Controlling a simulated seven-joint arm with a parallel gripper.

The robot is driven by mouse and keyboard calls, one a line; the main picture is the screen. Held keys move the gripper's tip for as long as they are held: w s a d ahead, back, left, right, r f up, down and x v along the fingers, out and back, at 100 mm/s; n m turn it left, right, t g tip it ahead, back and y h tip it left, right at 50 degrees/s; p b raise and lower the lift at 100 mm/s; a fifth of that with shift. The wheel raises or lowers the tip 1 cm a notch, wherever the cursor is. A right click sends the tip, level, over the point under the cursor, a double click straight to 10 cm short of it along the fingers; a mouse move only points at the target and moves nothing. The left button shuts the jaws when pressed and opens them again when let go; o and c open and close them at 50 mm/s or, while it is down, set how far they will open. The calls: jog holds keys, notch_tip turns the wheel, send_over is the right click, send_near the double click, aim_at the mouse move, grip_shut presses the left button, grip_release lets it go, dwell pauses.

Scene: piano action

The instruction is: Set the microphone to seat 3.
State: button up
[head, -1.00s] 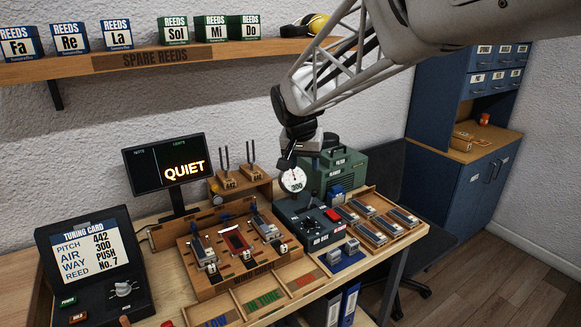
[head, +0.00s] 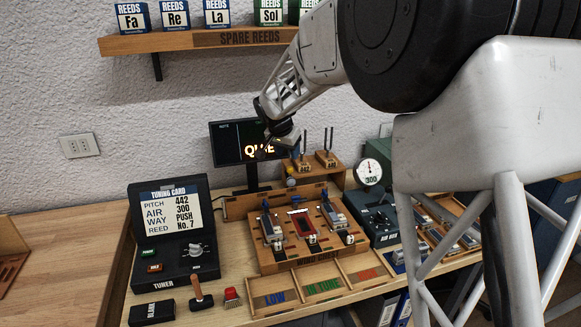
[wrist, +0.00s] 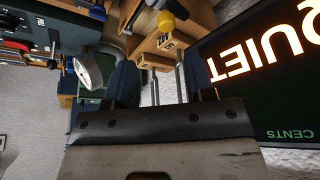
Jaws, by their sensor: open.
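No microphone can be told for sure. A small yellow-ended piece (head: 290,182) stands at the left of the tuning-fork stand, and a yellow end shows in the wrist view (wrist: 172,22); I cannot tell whether it is the microphone. My gripper (head: 268,150) is above and behind the bench, in front of the QUIET screen. In the wrist view its two dark fingers (wrist: 160,80) are apart, with nothing seen held between them.
The screen (head: 226,148) is close to my gripper. The fork stand (head: 318,172) with upright forks and the round 300 gauge (head: 369,172) stand to its right. The tuning card (head: 168,212) is at the left. A spare-reeds shelf (head: 165,44) hangs above. My arm hides the right side.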

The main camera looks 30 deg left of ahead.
aim_at(289, 168)
jog(key=shift+a+f, duration=0.15)
jog(key=shift+a, duration=0.3)
jog(key=shift+f, duration=0.15)
jog(key=shift+x, duration=3.75)
jog(key=shift+w, duration=0.1)
grip_shut()
